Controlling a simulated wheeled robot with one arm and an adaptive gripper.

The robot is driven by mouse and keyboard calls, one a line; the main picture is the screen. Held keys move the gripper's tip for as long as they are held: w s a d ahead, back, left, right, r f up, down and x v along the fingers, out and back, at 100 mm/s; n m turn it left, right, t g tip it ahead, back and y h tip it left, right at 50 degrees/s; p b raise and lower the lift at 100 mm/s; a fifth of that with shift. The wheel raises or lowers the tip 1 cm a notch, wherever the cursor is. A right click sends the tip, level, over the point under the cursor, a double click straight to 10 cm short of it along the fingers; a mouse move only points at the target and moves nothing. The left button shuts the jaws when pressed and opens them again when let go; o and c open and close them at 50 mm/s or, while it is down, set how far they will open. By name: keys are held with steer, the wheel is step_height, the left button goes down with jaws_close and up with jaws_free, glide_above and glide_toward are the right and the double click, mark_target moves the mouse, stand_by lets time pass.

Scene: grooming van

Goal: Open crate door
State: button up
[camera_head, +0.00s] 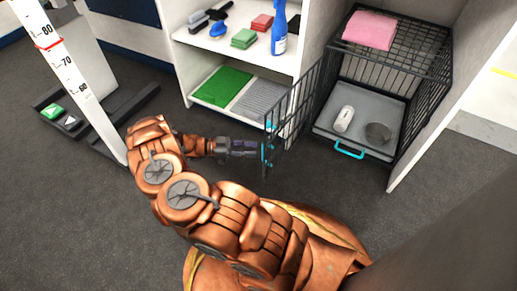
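The black wire crate (395,62) stands at the right in a white-walled bay. Its wire door (292,112) is swung outward to the left, leaving the crate's front open. Light-blue latch parts (268,152) show on the door's free edge. My gripper (258,148) points right, with its dark fingers at these latch parts. The fingers are too small to tell whether they are open or shut, or whether they touch the latch.
A grey tray (377,113) with a blue handle (349,150) lies in the crate, holding a white bottle (344,119) and a dark bowl (377,132). A pink towel (369,30) lies on top. White shelves (237,50) stand behind the door. A scale (88,112) stands left. Floor before the crate is clear.

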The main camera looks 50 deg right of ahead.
steer(key=v, duration=0.8)
steer(key=shift+r, duration=0.1)
stand_by(0.3)
